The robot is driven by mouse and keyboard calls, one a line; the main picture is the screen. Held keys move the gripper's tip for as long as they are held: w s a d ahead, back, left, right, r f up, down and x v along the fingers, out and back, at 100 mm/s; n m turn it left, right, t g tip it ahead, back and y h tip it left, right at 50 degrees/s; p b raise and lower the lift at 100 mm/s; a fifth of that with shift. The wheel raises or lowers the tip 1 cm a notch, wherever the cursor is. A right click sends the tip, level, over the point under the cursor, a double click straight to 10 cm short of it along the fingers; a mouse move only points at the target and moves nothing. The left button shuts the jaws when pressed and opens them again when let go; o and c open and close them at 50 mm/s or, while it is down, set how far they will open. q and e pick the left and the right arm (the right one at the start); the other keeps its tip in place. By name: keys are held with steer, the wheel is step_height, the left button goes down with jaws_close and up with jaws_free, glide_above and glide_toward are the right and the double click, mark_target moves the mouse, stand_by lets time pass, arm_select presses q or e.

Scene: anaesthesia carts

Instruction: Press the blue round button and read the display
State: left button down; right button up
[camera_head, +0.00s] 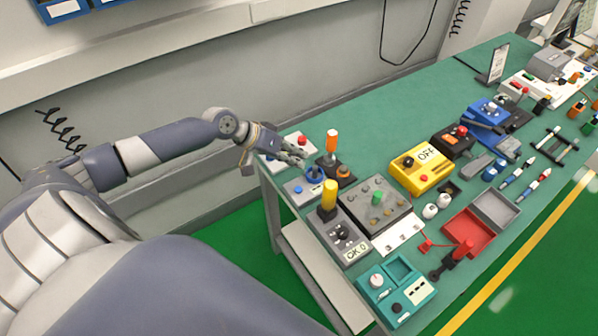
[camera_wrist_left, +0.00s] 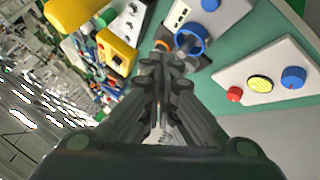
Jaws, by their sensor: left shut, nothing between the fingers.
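My left gripper (camera_head: 298,160) is shut and empty above the near left corner of the bench; its fingertips (camera_wrist_left: 165,62) point toward a blue ring (camera_wrist_left: 190,40) in the wrist view. I cannot tell whether they touch it. Beside the ring, a blue round button (camera_head: 298,188) sits on a light box; it also shows at the top of the wrist view (camera_wrist_left: 210,4). A second blue round knob (camera_wrist_left: 293,77) sits on a white panel (camera_wrist_left: 268,92) with a red button and a yellow disc. A small display reading "OK 0" (camera_head: 356,248) is on a grey box.
A yellow post (camera_head: 329,196) and an orange-topped lever (camera_head: 332,142) stand close to the gripper. A yellow box (camera_head: 420,168) reads "OFF". Several other devices and a red tray (camera_head: 466,232) crowd the green bench. A wall runs behind it.

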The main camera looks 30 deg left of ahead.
mark_target(297, 187)
arm_select(q)
step_height(297, 187, down, 3)
steer(key=b, duration=0.2)
steer(key=shift+b, duration=0.3)
step_height(297, 187, down, 4)
steer(key=b, duration=0.3)
steer(key=shift+r, duration=0.15)
steer(key=shift+f+b, duration=0.6)
steer(key=shift+f, duration=0.25)
arm_select(e)
step_height(297, 187, down, 7)
steer(key=w, duration=0.2)
steer(key=shift+d, duration=0.35)
steer(key=shift+d+f, duration=0.1)
steer(key=shift+d, duration=0.05)
steer(key=shift+w+d, duration=0.2)
steer(key=shift+d, duration=0.2)
